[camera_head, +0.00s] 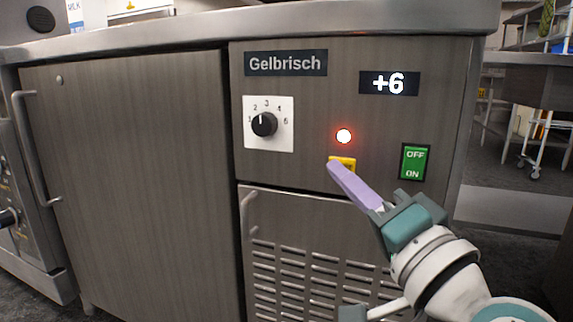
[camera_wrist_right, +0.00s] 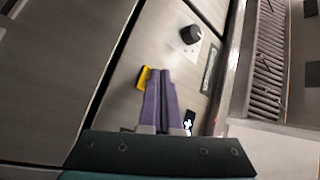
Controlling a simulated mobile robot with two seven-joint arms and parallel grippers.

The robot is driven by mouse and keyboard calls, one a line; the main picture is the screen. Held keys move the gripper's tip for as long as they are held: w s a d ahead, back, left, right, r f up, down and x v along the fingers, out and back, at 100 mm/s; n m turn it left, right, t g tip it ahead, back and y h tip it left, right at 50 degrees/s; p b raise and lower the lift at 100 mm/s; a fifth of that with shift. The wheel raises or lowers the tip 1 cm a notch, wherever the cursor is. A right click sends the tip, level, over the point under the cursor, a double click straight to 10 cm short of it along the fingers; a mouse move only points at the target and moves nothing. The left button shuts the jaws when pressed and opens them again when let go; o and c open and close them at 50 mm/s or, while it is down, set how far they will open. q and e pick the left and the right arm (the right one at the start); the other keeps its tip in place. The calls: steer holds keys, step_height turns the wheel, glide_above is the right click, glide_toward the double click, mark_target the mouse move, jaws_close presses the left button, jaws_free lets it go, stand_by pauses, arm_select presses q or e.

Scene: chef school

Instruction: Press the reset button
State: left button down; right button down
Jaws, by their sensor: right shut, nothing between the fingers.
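The yellow reset button (camera_head: 346,163) sits on the metal control panel below a glowing red-white light (camera_head: 344,135). My right gripper (camera_head: 334,167) is shut and empty, its purple fingertips in front of the button and covering part of it and its label. I cannot tell from the head view whether the tips touch it. In the right wrist view the yellow button (camera_wrist_right: 143,77) shows just left of the shut purple fingers (camera_wrist_right: 160,78). My left gripper is not in view.
The panel also carries a black dial (camera_head: 264,124), a "+6" display (camera_head: 389,83) and a green OFF/ON switch (camera_head: 414,162). A door handle (camera_head: 246,210) stands out below the panel. The steel countertop (camera_head: 300,18) overhangs above.

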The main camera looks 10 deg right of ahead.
steer(key=shift+w+d, duration=0.25)
steer(key=shift+w, duration=0.1)
stand_by(0.4)
steer(key=shift+w+d+b, duration=0.25)
steer(key=shift+w+b, duration=0.05)
steer(key=shift+w, duration=0.05)
stand_by(0.3)
steer(key=shift+s+a, duration=0.1)
steer(key=shift+s+a+r+p, duration=0.1)
steer(key=shift+s+a+p, duration=0.1)
steer(key=shift+s+p, duration=0.15)
steer(key=shift+s+a, duration=0.2)
steer(key=shift+s, duration=0.05)
steer(key=shift+s, duration=0.1)
